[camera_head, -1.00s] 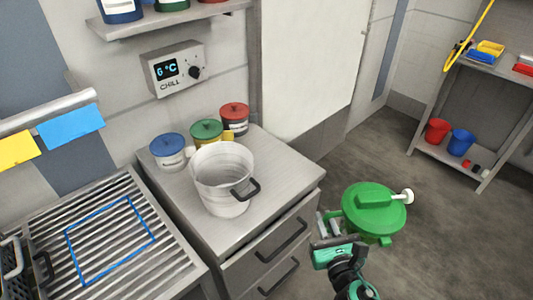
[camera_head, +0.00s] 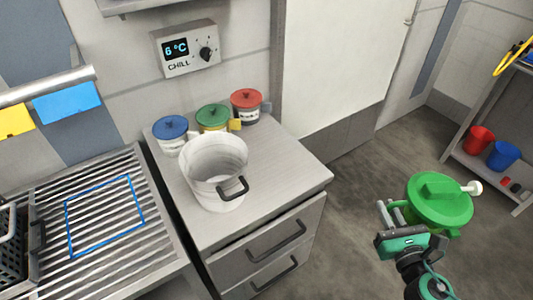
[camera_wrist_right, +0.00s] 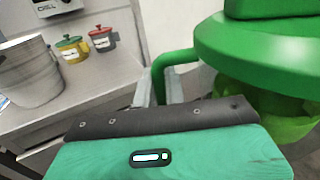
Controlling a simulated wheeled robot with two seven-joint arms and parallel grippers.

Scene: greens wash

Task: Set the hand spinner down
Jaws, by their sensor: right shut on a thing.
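The hand spinner (camera_head: 440,203) is green with a lid, a grip on top and a white crank knob. It hangs in the air over the floor, right of the steel cabinet. My right gripper (camera_head: 388,214) is shut on its green side handle, which also shows in the right wrist view (camera_wrist_right: 172,62). The spinner fills the upper right of that view, and its lower part is partly hidden. My left gripper is in no view.
A slatted drainboard (camera_head: 160,255) with a blue outlined rectangle lies at left. On the cabinet top (camera_head: 285,178) stand a pale pot (camera_head: 215,165) and blue, green and red lidded tubs (camera_head: 247,108). A shelf (camera_head: 482,172) with red and blue buckets stands at right.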

